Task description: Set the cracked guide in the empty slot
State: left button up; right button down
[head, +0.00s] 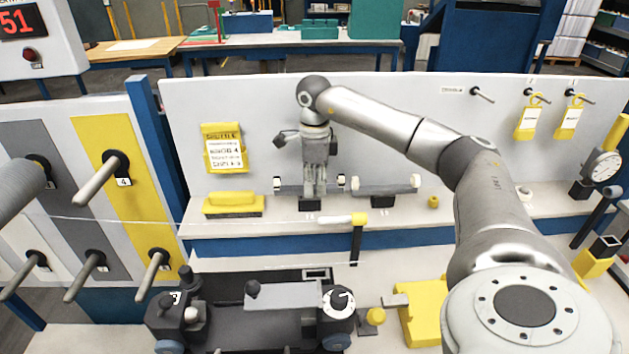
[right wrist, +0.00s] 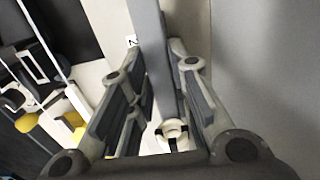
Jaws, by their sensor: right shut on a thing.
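My right gripper (head: 313,193) points down at the back shelf. In the right wrist view its fingers (right wrist: 160,105) stand on both sides of a grey bar (right wrist: 150,30) with a white ring (right wrist: 174,135) at its near end. I take this to be the guide it is shut on; a crack cannot be made out. In the head view a grey bar with pale ends (head: 290,186) shows behind the fingers, over a small labelled black block (head: 309,204). A similar bar (head: 385,189) lies on another block just right. I cannot tell which slot is empty. My left gripper is out of view.
A dark machine (head: 270,325) and a yellow block (head: 420,310) stand nearer. Pegs (head: 97,182) stick out at left.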

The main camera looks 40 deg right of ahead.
aim_at(314, 187)
jog(key=shift+f, duration=0.35)
jog(key=c, duration=1.3)
grip_release()
jog(key=shift+o, duration=0.2)
notch_tip(314, 187, up, 12)
